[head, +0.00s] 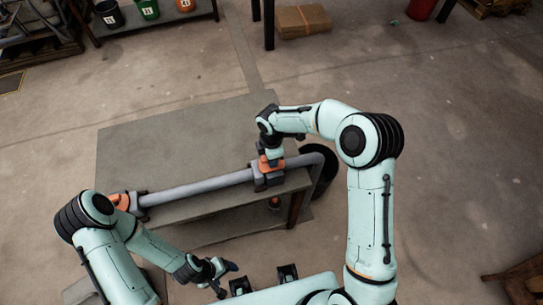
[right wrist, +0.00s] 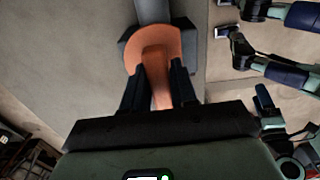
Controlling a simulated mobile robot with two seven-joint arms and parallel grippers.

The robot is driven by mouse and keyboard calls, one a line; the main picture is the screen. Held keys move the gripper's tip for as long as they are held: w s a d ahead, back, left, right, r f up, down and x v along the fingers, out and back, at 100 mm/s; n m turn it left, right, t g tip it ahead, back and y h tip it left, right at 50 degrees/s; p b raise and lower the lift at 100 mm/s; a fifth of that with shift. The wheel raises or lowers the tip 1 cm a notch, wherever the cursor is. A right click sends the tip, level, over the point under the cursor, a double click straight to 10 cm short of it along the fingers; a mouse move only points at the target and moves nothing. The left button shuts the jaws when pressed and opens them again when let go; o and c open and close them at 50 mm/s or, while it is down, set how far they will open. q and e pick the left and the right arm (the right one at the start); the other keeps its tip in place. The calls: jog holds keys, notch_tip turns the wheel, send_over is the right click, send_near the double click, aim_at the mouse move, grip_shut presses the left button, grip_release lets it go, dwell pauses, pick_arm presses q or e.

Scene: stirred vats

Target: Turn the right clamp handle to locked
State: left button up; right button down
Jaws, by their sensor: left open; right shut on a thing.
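The right clamp (head: 268,180) sits around a grey pipe (head: 200,189) near the right end of a grey table. Its orange handle (head: 273,165) is partly hidden under my right gripper (head: 269,152). In the right wrist view the orange handle (right wrist: 155,45) runs down between the two dark fingers of my right gripper (right wrist: 157,82), which is shut on it. The dark clamp body (right wrist: 128,45) shows beside the handle. My left gripper (head: 222,275) is open and empty, low in front of the table, away from the clamp. I cannot tell the handle's exact angle.
A left clamp with an orange handle (head: 121,201) holds the pipe's other end, close to my left arm. The table (head: 180,140) is bare behind the pipe. The pipe bends down past the table's right edge. A cardboard box (head: 303,21) and several bins stand far back.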

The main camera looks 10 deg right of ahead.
jog(key=shift+w+r, duration=0.1)
jog(key=c, duration=1)
grip_release()
notch_tip(320, 180, up, 13)
jog(key=shift+r+p, duration=0.15)
jog(key=shift+p, duration=0.35)
